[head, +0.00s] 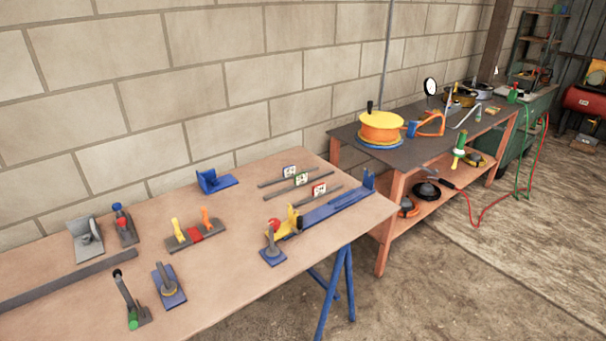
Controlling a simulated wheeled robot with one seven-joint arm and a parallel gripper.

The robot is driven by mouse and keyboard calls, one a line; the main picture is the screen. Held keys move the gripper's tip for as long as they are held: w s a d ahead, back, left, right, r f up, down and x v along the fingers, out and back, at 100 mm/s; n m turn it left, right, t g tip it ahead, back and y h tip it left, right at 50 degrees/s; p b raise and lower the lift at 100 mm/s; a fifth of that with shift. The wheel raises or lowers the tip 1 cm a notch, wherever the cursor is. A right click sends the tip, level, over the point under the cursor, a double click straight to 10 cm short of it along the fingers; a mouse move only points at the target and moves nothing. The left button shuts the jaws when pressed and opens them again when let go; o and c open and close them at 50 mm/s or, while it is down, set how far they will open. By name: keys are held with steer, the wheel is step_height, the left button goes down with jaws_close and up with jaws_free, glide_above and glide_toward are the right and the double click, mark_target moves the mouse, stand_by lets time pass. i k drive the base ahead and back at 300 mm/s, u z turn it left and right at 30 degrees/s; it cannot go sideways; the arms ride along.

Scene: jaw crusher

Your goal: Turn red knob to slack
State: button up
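A small red knob (274,224) shows on the wooden-topped table (235,290), near its right front edge. It sits at the top of a grey upright post on a small blue base plate (273,257). A yellow jaw-like part (293,220) stands just behind and right of it, at the left end of a long blue rail (335,210). Three small label cards (319,190) stand on dark strips behind the rail; their writing is too small to read. The knob's turn position cannot be told. My gripper is not in view.
Left of the knob stand a plate with yellow and orange levers (187,232), a blue-based fixture (168,285) and a green-ended lever (132,300). A blue bracket (215,181) is near the wall. A workbench (400,135) stands behind right; open floor (430,290) lies right.

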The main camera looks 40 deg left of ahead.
mark_target(275, 222)
steer(key=u, duration=1.6)
